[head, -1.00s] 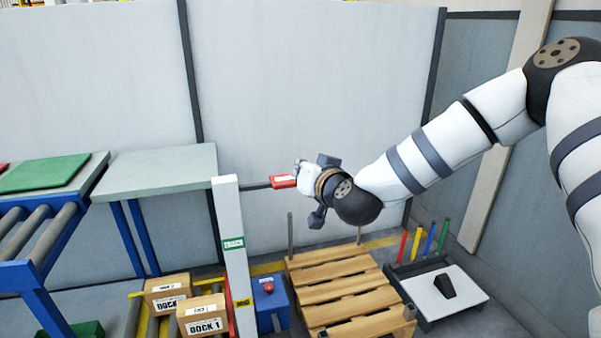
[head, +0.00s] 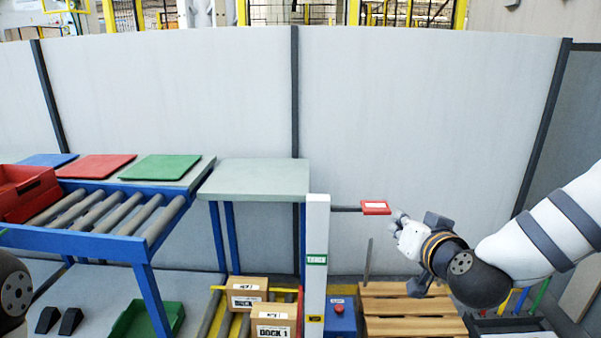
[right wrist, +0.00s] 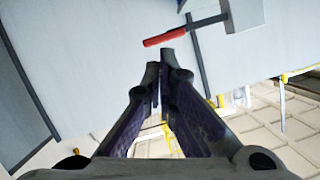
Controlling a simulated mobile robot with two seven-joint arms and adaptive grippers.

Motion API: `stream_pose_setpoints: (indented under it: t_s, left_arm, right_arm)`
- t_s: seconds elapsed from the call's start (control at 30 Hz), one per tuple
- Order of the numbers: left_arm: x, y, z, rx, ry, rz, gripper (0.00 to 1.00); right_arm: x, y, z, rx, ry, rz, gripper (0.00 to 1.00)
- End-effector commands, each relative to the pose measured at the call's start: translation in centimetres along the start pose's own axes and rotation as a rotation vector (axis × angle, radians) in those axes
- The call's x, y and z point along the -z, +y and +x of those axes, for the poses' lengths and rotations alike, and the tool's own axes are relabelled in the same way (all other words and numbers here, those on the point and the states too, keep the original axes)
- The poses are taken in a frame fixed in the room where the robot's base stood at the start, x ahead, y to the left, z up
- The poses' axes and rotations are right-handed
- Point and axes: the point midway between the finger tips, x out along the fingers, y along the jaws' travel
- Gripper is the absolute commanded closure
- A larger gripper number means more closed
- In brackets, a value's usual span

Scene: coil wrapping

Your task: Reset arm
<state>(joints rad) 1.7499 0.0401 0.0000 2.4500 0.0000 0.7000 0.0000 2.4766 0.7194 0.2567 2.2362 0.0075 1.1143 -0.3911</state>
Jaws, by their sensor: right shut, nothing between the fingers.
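The task names no object. My right gripper (head: 400,220) is shut and empty, just right of and slightly below a red paddle (head: 376,207) with a white label. The paddle sits on a dark bar from a white post (head: 317,260). In the right wrist view my gripper's fingertips (right wrist: 163,62) are together, and the red paddle (right wrist: 165,37) shows edge-on beyond them, with a small gap in the picture. My left gripper is not in view.
A grey-green table (head: 262,180) stands left of the post, beside a roller conveyor (head: 105,215) with coloured mats and a red crate (head: 25,190). Labelled boxes (head: 272,318) sit low by the post. A wooden pallet (head: 410,312) lies below my right arm. Grey wall panels stand behind.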

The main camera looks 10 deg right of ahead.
Motion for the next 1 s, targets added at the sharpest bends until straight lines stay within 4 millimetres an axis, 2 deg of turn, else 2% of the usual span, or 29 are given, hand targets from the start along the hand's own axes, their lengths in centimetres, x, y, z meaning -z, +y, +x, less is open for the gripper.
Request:
stream_pose_setpoints:
  t_s: [0.03,0.07,0.1,0.17,0.2,0.27,0.3,0.37,0.4,0.43,0.5,0.6,0.63,0.73,1.0]
  left_arm:
    - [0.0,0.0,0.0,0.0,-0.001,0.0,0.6]
    - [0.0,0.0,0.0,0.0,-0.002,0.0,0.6]
    - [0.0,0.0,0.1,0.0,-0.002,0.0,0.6]
    - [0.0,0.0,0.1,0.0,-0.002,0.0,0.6]
    - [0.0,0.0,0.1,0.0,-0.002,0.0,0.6]
    - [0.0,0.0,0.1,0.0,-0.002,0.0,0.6]
    - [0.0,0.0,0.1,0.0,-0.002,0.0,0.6]
    - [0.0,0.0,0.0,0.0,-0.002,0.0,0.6]
    - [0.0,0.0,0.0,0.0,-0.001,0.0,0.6]
    - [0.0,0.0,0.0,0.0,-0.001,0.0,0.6]
    - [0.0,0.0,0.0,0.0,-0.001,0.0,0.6]
    - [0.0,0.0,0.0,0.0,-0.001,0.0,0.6]
    - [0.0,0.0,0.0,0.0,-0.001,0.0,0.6]
    - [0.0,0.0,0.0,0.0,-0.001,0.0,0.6]
    - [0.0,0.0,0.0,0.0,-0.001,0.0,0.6]
  right_arm:
    - [-3.5,0.0,-0.3,0.004,-0.084,-0.029,1.0]
    - [-6.1,0.1,-0.7,0.007,-0.147,-0.047,1.0]
    - [-9.9,0.4,-1.6,0.008,-0.244,-0.072,1.0]
    - [-15.7,1.1,-3.6,0.006,-0.398,-0.111,1.0]
    - [-19.3,1.7,-5.3,0.001,-0.5,-0.133,1.0]
    - [-24.3,2.9,-8.4,-0.012,-0.654,-0.168,1.0]
    - [-27.4,3.8,-10.9,-0.025,-0.758,-0.191,1.0]
    - [-31.4,5.3,-14.9,-0.049,-0.908,-0.224,1.0]
    - [-33.6,6.3,-17.7,-0.067,-1.004,-0.246,1.0]
    - [-34.9,7.1,-19.7,-0.082,-1.07,-0.262,1.0]
    - [-37.2,8.7,-24.1,-0.116,-1.205,-0.294,1.0]
    - [-38.8,10.3,-28.6,-0.155,-1.336,-0.329,1.0]
    - [-39.1,10.6,-29.5,-0.163,-1.362,-0.336,1.0]
    - [-39.4,11.2,-30.9,-0.178,-1.404,-0.347,1.0]
    - [-39.4,11.2,-31.0,-0.179,-1.405,-0.346,1.0]
